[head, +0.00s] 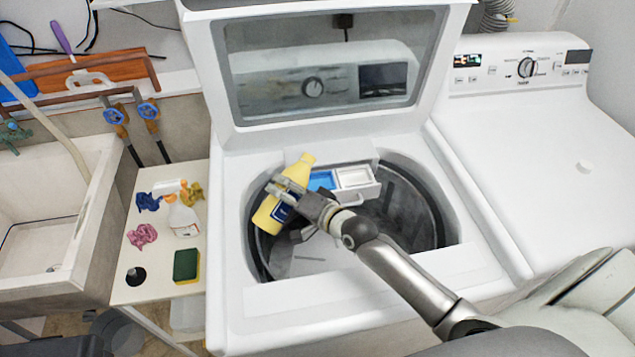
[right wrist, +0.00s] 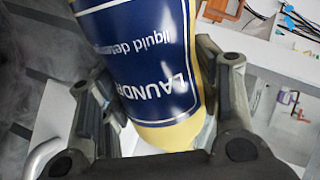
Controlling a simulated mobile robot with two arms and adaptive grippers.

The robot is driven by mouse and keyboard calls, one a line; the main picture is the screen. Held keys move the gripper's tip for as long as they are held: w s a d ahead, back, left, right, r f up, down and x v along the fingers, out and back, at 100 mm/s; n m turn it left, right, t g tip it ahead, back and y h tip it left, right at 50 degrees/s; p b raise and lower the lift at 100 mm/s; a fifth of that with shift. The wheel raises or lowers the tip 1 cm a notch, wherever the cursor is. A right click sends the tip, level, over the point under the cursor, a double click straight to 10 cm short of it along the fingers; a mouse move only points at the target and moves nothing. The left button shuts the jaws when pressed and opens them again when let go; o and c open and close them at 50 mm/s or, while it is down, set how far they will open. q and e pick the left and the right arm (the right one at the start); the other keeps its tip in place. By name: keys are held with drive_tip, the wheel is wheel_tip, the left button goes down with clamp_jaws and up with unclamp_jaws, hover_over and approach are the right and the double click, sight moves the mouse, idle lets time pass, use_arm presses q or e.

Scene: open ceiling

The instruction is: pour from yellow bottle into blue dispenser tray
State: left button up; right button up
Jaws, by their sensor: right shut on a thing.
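A yellow bottle (head: 297,172) with a dark blue label is held by my right gripper (head: 290,190) over the open washer drum. The bottle leans, its top toward the upper right, beside the dispenser. The blue dispenser tray (head: 322,180) sits at the left of the pulled-out drawer, partly hidden behind the bottle. In the right wrist view the bottle (right wrist: 150,60) fills the space between the fingers, and its label reads laundry liquid detergent upside down. Whether liquid flows cannot be seen. My left gripper is not in view.
A white compartment (head: 354,177) adjoins the blue one. The washer lid (head: 330,120) stands open behind. A side shelf (head: 160,255) at left holds a spray bottle (head: 183,218), a sponge (head: 186,265) and crumpled cloths. A sink (head: 50,215) and a second machine (head: 540,150) flank the washer.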

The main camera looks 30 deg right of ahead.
drive_tip(key=shift+s, duration=0.1)
drive_tip(key=shift+f+b, duration=0.15)
drive_tip(key=shift+b, duration=0.2)
drive_tip(key=shift+a+m, duration=0.1)
drive_tip(key=shift+m, duration=0.2)
drive_tip(key=shift+f+b, duration=0.25)
drive_tip(key=shift+b, duration=0.05)
drive_tip(key=shift+f+m+b, duration=0.2)
drive_tip(key=shift+m+b, duration=0.1)
drive_tip(key=shift+b, duration=0.05)
drive_tip(key=shift+r+y, duration=0.2)
drive_tip(key=shift+y, duration=0.2)
drive_tip(key=shift+m, duration=0.3)
drive_tip(key=shift+r+p, duration=0.3)
drive_tip(key=shift+p, duration=0.05)
